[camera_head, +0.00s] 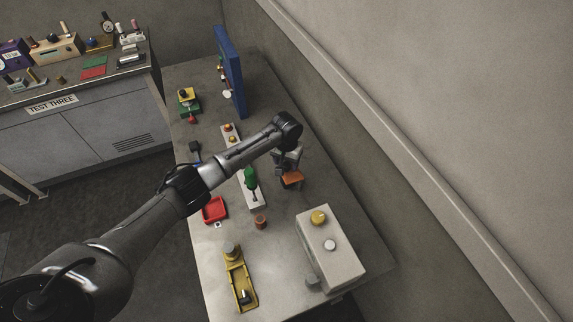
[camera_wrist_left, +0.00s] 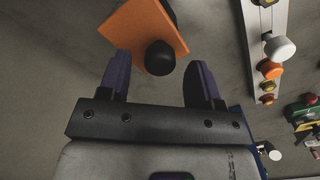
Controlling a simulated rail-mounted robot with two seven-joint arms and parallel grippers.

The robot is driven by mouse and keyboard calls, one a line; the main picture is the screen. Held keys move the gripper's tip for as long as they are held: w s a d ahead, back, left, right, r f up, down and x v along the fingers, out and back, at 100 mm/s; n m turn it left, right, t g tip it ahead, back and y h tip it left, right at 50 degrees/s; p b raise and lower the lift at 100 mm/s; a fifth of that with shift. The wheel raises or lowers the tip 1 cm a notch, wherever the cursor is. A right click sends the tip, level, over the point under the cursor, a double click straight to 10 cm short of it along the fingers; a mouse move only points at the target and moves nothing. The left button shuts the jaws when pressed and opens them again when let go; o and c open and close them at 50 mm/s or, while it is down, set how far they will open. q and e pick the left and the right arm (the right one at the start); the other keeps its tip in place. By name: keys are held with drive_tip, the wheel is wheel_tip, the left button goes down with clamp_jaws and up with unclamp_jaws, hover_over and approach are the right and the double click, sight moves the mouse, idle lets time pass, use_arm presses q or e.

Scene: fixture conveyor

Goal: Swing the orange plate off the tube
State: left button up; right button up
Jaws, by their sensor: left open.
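The orange plate (camera_head: 292,181) is a small flat piece near the middle of the table, just below my left gripper (camera_head: 289,163) in the head view. In the left wrist view the plate (camera_wrist_left: 128,30) is tilted, with a round dark knob (camera_wrist_left: 159,57) at its near edge. My left gripper (camera_wrist_left: 160,64) is open, its two purple fingers on either side of the knob. I cannot tell whether they touch it. The tube is mostly hidden; a dark shape shows behind the plate. My right gripper is not in view.
A small brown cylinder (camera_head: 261,222), a red tray (camera_head: 214,209) and a pale box with knobs (camera_head: 333,252) stand nearer. A blue panel (camera_head: 230,70) rises at the back. The table right of the plate is clear.

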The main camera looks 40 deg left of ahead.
use_arm(q)
drive_tip(key=shift+f, duration=0.9)
clamp_jaws()
